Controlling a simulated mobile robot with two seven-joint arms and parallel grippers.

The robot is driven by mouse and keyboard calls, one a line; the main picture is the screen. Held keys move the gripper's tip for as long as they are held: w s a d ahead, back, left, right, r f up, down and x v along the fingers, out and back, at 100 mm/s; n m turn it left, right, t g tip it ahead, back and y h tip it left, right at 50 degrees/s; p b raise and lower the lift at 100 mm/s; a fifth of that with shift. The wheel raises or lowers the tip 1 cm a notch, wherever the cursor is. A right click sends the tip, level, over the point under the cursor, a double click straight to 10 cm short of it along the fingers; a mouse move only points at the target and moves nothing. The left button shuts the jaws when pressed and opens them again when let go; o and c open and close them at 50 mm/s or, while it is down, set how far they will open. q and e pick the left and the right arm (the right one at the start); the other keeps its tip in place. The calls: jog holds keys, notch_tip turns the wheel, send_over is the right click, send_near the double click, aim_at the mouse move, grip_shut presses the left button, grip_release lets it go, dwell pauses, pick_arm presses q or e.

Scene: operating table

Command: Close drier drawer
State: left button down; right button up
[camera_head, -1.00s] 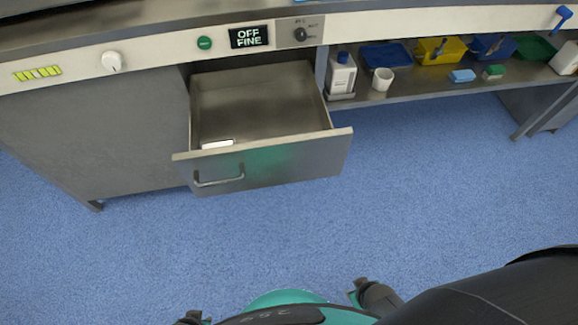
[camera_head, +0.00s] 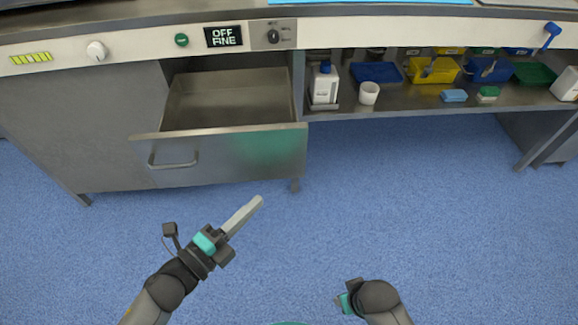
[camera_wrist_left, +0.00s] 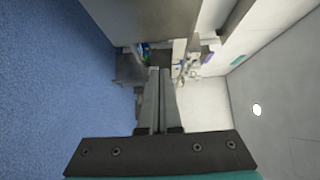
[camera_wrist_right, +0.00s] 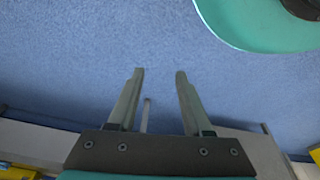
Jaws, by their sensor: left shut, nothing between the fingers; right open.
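The grey metal drier drawer (camera_head: 235,152) is pulled out of the cabinet below the drier panel. Its inside shows bare metal, and the front panel hides the part of the floor nearest me. A bar handle (camera_head: 173,164) is on the left part of the drawer front. My left gripper (camera_head: 260,199) is shut and empty, in front of and below the drawer front, apart from it and pointing up and right. Its shut fingers also show in the left wrist view (camera_wrist_left: 159,70). My right gripper (camera_wrist_right: 159,72) is open and empty; in the head view its wrist is low, right of centre.
Right of the drawer, a shelf (camera_head: 420,98) holds a bottle (camera_head: 324,84), white cup (camera_head: 369,93) and bins. The blue floor (camera_head: 400,190) in front is clear.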

pick_arm(q)
jog(key=shift+w+d+b, duration=0.5)
jog(key=shift+w+d, duration=0.6)
jog(key=shift+w, duration=0.75)
jog(key=shift+w+d+b, duration=0.55)
jog(key=shift+w+d, duration=0.55)
jog(key=shift+w, duration=0.7)
jog(key=shift+w+d+b, duration=0.5)
jog(key=shift+w+d, duration=0.6)
jog(key=shift+w, duration=0.75)
pick_arm(e)
jog(key=w+r+t, duration=0.1)
jog(key=w+r, duration=0.2)
jog(key=r, duration=0.3)
jog(key=shift+a, duration=0.3)
